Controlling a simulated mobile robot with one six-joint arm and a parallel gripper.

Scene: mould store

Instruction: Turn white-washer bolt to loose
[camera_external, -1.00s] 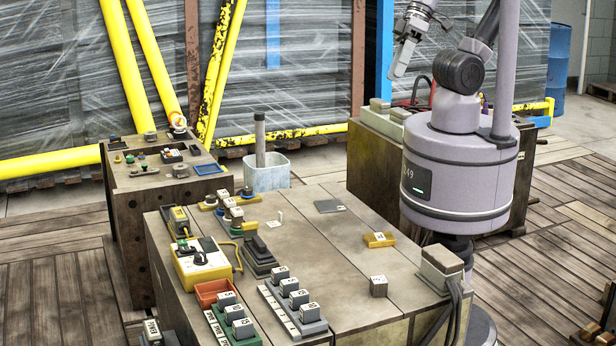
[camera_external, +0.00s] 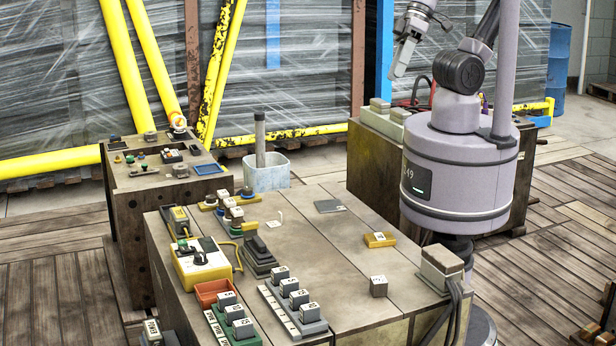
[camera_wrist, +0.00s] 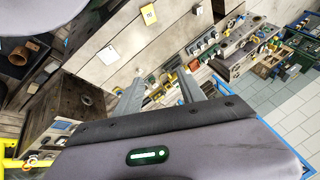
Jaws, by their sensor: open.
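My gripper (camera_external: 401,67) is raised high in the upper right of the external view, well above and apart from the bench. In the wrist view its two fingers (camera_wrist: 163,90) are spread with nothing between them. Several small knob-like pieces with coloured bases (camera_external: 236,215) stand on the back left of the near bench (camera_external: 330,255). They are too small to tell which one is the white-washer bolt. Yellow strips with small pieces (camera_wrist: 158,96) show between and beyond the fingers in the wrist view, also too small to tell apart.
A yellow control box (camera_external: 201,263), an orange-red tray (camera_external: 212,291) and rows of numbered blocks (camera_external: 292,300) crowd the bench's left side. A yellow block (camera_external: 379,240) and a grey cube (camera_external: 378,286) sit at right. The bench's middle is mostly clear. A pale bucket (camera_external: 266,177) stands behind.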

